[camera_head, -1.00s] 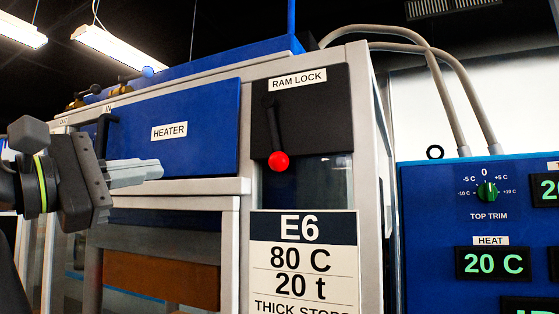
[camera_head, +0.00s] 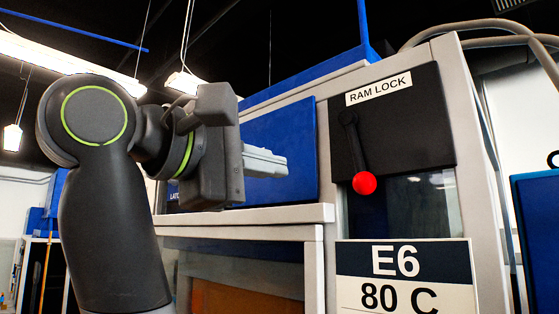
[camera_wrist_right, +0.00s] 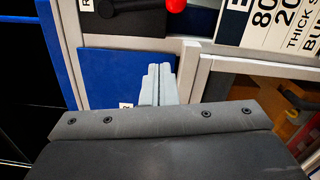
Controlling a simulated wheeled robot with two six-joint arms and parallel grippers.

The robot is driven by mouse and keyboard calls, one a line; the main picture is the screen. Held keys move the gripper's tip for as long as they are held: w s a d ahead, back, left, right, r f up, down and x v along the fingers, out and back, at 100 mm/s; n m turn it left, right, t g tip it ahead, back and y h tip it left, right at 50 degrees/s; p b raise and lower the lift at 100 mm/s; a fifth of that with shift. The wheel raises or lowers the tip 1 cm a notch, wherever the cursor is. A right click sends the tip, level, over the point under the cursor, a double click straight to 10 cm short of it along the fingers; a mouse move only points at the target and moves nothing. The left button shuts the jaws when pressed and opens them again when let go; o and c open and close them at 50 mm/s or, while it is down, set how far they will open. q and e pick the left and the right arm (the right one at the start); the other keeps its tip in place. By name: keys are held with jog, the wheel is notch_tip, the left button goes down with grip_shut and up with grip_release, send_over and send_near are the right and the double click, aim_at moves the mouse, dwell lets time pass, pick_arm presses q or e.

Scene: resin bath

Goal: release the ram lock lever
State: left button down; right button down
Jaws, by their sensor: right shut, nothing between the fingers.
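The ram lock lever (camera_head: 354,145) is a black handle with a red ball knob (camera_head: 364,183) at its lower end. It hangs down, slightly tilted, on a black panel (camera_head: 419,125) under the RAM LOCK label (camera_head: 379,91). The red knob also shows at the top edge of the right wrist view (camera_wrist_right: 176,5). My right gripper (camera_head: 286,166) is left of the lever, in front of the blue heater door, apart from the knob. Its fingers are together and empty; they show in the right wrist view too (camera_wrist_right: 159,74). My left gripper is in neither view.
The blue heater door (camera_head: 296,132) is behind my right gripper. A pale frame ledge (camera_head: 250,215) runs below it. An E6 sign (camera_head: 405,272) is below the lever. A blue control cabinet (camera_head: 537,225) stands at the right edge.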

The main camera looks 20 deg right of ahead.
aim_at(349, 170)
jog(key=p+x, duration=0.1)
jog(key=x, duration=0.6)
jog(key=shift+w+d+r+p, duration=0.1)
jog(key=shift+w+d+p, duration=0.05)
jog(key=shift+d+p, duration=0.2)
jog(key=shift+s+d+r, duration=0.2)
jog(key=shift+s+d, duration=0.7)
jog(key=shift+s, duration=0.35)
jog(key=shift+s+d+r, duration=0.1)
jog(key=shift+s, duration=0.4)
jog(key=shift+w+d, duration=0.1)
jog(key=shift+p, duration=0.3)
